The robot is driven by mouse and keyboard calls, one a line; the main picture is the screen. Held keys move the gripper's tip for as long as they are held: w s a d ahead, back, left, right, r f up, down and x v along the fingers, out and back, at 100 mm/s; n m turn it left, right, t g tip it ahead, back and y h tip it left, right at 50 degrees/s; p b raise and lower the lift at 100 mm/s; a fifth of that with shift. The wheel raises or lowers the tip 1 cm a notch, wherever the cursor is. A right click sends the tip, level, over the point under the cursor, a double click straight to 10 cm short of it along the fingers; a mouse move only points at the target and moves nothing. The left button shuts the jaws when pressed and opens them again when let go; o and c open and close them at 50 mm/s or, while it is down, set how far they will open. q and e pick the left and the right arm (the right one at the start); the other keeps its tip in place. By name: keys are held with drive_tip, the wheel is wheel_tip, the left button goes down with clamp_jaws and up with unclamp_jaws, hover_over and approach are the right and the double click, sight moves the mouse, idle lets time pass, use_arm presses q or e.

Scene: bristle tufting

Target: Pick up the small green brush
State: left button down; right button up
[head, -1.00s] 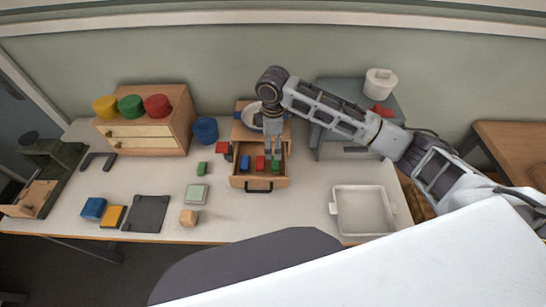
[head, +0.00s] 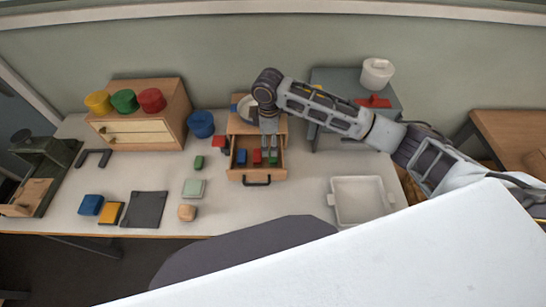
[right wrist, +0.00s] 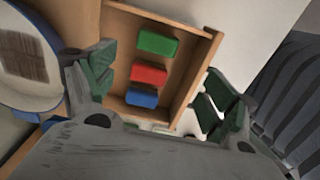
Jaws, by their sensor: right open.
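A small green block-shaped brush (head: 273,161) lies in the open wooden drawer (head: 235,175), at the right end of a row with a red one (head: 257,157) and a blue one (head: 241,156). In the right wrist view the green brush (right wrist: 158,42) is farthest from the blue one (right wrist: 142,98), with the red one (right wrist: 149,74) between. Bristles are not visible. My right gripper (head: 268,150) points down over the drawer, open and empty, its green-padded fingers apart. Another small green piece (head: 198,162) lies on the table left of the drawer. My left gripper is not in view.
A round dish (head: 246,107) sits on the drawer unit behind my gripper. A blue pot (head: 201,124) and red block (head: 219,142) stand left of it. A white tray (head: 358,200) is at right. Drawer walls surround the row closely.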

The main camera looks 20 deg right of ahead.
hover_over(270, 155)
drive_tip(key=shift+s+a+f, duration=0.1)
drive_tip(key=shift+s+f, duration=0.05)
drive_tip(key=shift+f, duration=1.1)
drive_tip(key=shift+s+f, duration=0.1)
drive_tip(key=shift+f, duration=1.1)
drive_tip(key=shift+f, duration=0.15)
drive_tip(key=shift+w+f+p, duration=0.15)
drive_tip(key=shift+f+p, duration=0.15)
drive_tip(key=shift+f, duration=0.35)
drive_tip(key=shift+w+d+f, duration=0.1)
drive_tip(key=shift+d+f, duration=0.05)
drive_tip(key=shift+f, duration=0.75)
drive_tip(key=shift+w+d+f, duration=0.1)
drive_tip(key=shift+f, duration=0.8)
drive_tip(key=c, duration=1.1)
